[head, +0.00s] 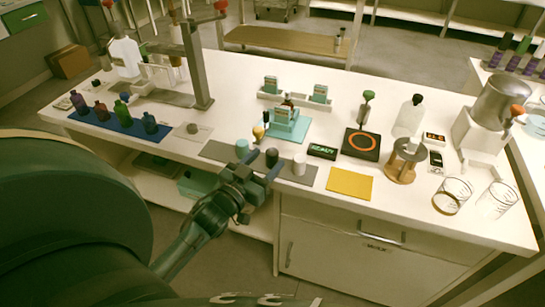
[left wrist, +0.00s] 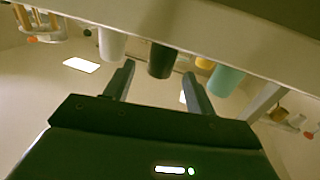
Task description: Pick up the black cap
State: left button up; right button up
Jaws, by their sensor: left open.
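The black cap (head: 271,158) stands on the grey mat (head: 221,152) near the table's front edge, between a teal cap (head: 242,147) and a white cap (head: 299,166). My left gripper (head: 263,163) is open and empty at the front of the black cap. In the left wrist view the black cap (left wrist: 161,62) appears between the two fingertips of the left gripper (left wrist: 159,71). The white cap (left wrist: 112,46) and teal cap (left wrist: 227,80) lie just outside the fingers there. I cannot tell whether the fingers touch the cap. My right gripper is out of view.
A yellow mat (head: 349,184) and a small black display (head: 322,151) lie to the right. A blue mat (head: 112,124) with several small bottles is at the left. A grey post (head: 196,65) rises behind. A teal stand (head: 287,125) stands behind the caps.

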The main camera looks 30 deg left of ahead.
pick_arm(q)
jog(key=w, duration=0.6)
jog(key=shift+r, duration=0.25)
jog(key=shift+s, duration=0.1)
jog(key=c, duration=1)
